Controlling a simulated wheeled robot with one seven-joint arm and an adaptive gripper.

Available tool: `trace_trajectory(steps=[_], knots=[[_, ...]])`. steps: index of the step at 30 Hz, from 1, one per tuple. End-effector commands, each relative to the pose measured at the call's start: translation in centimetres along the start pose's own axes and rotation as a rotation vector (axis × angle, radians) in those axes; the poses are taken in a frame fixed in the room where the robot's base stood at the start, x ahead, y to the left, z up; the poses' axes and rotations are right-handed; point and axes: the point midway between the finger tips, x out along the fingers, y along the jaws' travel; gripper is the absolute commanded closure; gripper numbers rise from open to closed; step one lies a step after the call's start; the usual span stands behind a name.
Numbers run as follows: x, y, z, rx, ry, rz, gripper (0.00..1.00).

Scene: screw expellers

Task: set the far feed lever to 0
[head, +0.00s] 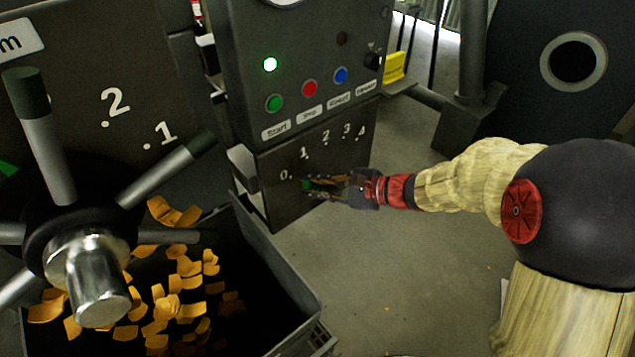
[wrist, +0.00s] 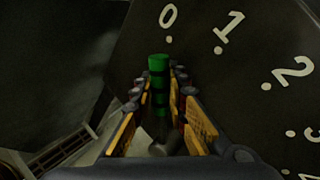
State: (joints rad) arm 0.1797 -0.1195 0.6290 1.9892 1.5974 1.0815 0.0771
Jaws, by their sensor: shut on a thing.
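The far feed lever shows as a green-tipped handle (wrist: 158,78) in the wrist view, between the two fingers of my gripper (head: 318,188). My gripper is shut on it. The lever's tip lies just below the dot under the 0 mark (wrist: 168,16), pointing nearly at it. The dial plate (head: 335,152) of the far machine carries the numbers 0 to 4 in the head view. In the head view the lever's green end (head: 309,185) shows small at my fingertips; the rest is hidden by the fingers.
A control panel (head: 300,75) with a lit green lamp and coloured buttons stands above the dial. A near spoked handwheel (head: 90,240) and a dark bin (head: 270,275) of orange flakes are at left. Open floor (head: 400,270) lies below my arm.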

Motion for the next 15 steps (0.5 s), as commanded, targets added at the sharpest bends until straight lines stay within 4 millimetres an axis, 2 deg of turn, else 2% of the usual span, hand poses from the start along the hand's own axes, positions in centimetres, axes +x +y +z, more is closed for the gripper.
trace_trajectory(steps=[15], knots=[[0.53, 0.88, -0.07, -0.061, 0.042, 0.003, 1.00]])
